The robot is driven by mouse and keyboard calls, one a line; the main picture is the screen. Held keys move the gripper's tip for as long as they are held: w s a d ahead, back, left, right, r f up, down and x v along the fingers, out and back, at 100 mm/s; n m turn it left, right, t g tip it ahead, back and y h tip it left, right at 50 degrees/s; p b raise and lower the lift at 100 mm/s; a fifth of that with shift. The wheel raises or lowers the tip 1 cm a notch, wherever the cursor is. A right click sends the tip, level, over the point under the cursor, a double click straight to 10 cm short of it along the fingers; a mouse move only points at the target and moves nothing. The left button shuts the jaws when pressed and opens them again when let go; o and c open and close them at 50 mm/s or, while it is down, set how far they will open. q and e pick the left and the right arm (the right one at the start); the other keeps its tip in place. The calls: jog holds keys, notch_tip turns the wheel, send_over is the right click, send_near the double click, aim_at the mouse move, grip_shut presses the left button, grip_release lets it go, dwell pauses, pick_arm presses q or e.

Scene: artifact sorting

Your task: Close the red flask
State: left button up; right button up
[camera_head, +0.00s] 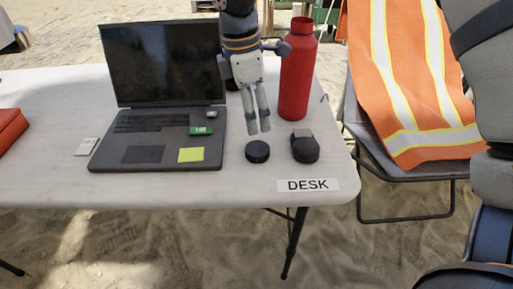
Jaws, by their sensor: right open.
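The red flask (297,78) stands upright at the back right of the desk, with no lid on its neck. A small black round cap (257,151) lies on the desk in front of it, to the left. My right gripper (259,131) points down just above the cap, left of the flask. Its fingers are open with a narrow gap, and nothing shows between them. The tips appear apart from the cap. My left gripper is not in view.
An open laptop (160,152) stands left of my gripper, with small items on it. A dark rounded object (305,148) lies right of the cap. The white desk (225,188) has free room along its front. An orange vest (405,80) hangs over a chair at the right.

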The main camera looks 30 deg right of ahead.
send_over(257, 148)
notch_tip(257, 148, down, 6)
jog(key=shift+a+r, duration=0.1)
jog(key=shift+a, duration=0.05)
notch_tip(257, 148, down, 5)
jog(key=shift+f+b, duration=0.15)
jog(key=shift+b, duration=0.15)
jog(key=c, duration=0.8)
